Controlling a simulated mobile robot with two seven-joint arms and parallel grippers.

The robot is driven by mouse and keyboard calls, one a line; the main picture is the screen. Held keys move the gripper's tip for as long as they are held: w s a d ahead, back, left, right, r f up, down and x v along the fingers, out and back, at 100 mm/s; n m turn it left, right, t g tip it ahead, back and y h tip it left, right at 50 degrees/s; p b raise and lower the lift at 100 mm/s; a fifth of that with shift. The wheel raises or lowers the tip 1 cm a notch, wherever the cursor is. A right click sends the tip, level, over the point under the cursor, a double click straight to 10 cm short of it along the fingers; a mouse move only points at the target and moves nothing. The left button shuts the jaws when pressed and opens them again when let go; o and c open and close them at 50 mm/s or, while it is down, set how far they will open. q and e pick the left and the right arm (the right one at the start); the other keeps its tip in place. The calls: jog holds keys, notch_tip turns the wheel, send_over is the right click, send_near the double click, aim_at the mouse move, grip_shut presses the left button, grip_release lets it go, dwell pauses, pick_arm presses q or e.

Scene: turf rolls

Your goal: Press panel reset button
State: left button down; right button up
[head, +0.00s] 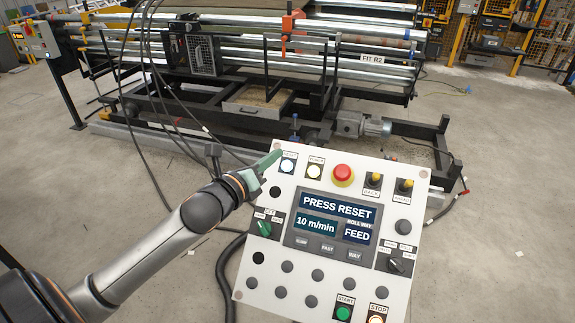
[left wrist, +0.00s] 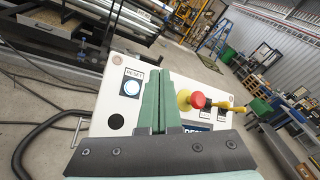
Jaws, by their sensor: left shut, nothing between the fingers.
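The white control panel (head: 330,272) stands tilted in front of me. Its RESET button (head: 287,166) is at the top left corner, round and lit bluish white; it also shows in the left wrist view (left wrist: 131,88), left of my fingers. The panel screen (head: 338,207) reads "PRESS RESET". My left gripper (head: 275,158) is shut and empty, with green fingers. Its fingertips show just left of the RESET button in the head view, and in the left wrist view (left wrist: 160,73). Whether they touch the panel, I cannot tell. My right gripper is not in view.
A red emergency stop (head: 343,173) and a white lit POWER button (head: 314,171) sit right of RESET. The roller machine (head: 240,80) stands behind. Cables (head: 229,275) run on the floor at left.

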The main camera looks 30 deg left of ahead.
aim_at(281, 167)
pick_arm(q)
jog(key=shift+w+a+f+b, duration=0.2)
jog(key=shift+w+f+b, duration=0.75)
jog(key=shift+f+b, duration=0.15)
jog(key=shift+w+a+f+b, duration=0.2)
jog(key=shift+w+f+b, duration=0.75)
jog(key=shift+f, duration=0.2)
jog(key=shift+w+a+f+b, duration=0.2)
jog(key=shift+w+f+b, duration=0.7)
jog(key=shift+f+b, duration=0.25)
jog(key=shift+w+f, duration=0.25)
jog(key=shift+f, duration=0.1)
jog(key=shift+w+a+f, duration=0.15)
jog(key=shift+w+f, duration=0.1)
jog(key=shift+f, duration=0.1)
jog(key=shift+r, duration=0.1)
dwell(0.5)
jog(key=shift+s+r+p, duration=0.4)
jog(key=shift+r+p, duration=0.1)
jog(key=shift+p, duration=0.2)
jog(key=shift+s, duration=0.15)
